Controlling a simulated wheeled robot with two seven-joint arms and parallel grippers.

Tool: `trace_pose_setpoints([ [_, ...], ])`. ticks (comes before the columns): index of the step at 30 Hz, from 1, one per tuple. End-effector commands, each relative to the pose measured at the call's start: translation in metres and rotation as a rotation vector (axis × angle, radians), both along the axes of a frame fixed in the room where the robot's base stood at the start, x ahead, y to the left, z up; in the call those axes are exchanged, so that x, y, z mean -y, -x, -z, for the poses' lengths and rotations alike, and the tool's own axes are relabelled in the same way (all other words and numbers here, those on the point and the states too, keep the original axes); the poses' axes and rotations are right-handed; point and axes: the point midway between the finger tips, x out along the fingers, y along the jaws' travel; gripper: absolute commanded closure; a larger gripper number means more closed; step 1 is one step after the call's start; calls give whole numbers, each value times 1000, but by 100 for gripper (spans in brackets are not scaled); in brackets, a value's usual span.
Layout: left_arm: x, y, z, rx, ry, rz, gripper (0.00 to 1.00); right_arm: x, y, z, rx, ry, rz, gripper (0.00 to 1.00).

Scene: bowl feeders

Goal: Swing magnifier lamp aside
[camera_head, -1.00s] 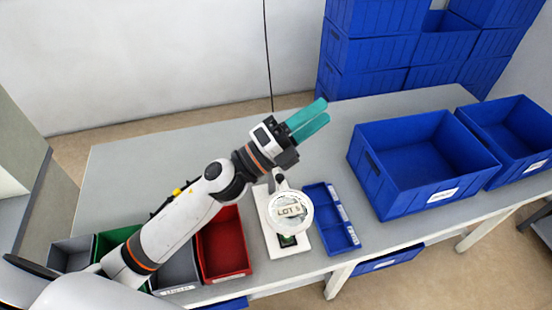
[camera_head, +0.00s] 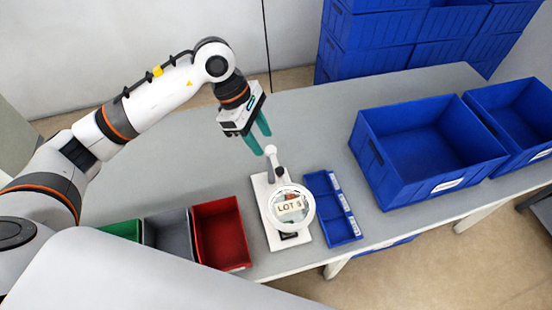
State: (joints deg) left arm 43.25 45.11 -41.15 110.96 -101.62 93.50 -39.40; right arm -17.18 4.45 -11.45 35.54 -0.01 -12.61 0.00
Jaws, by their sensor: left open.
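The magnifier lamp stands on a white base (camera_head: 262,188) on the grey table. Its round lens (camera_head: 291,209) hangs over the front part of the base, and a "LOT" label shows through it. The lamp's short arm (camera_head: 272,160) rises behind the lens. My left gripper (camera_head: 257,144) is open, with its teal fingers pointing down just behind and left of the top of the lamp arm. Nothing shows between the fingers. I cannot tell whether a fingertip touches the lamp. My right gripper is not in view.
A low blue divided tray (camera_head: 325,211) stands right of the lamp. Red (camera_head: 243,236), grey (camera_head: 166,232) and green (camera_head: 122,229) bins stand to its left. Two large blue crates (camera_head: 463,181) stand at right. The table behind the lamp is clear.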

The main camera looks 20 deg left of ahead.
Motion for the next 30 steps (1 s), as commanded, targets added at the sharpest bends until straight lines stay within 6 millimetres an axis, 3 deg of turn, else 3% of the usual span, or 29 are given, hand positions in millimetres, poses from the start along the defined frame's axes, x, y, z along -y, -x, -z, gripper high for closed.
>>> trace_pose_setpoints([
  [9,26,1,57,-8,5,0,57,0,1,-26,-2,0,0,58],
  [15,36,0,81,-4,5,-1,57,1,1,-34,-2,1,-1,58],
  [27,39,0,91,-1,5,0,57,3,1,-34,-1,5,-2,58],
  [30,39,0,90,-1,5,0,72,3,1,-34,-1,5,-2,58],
])
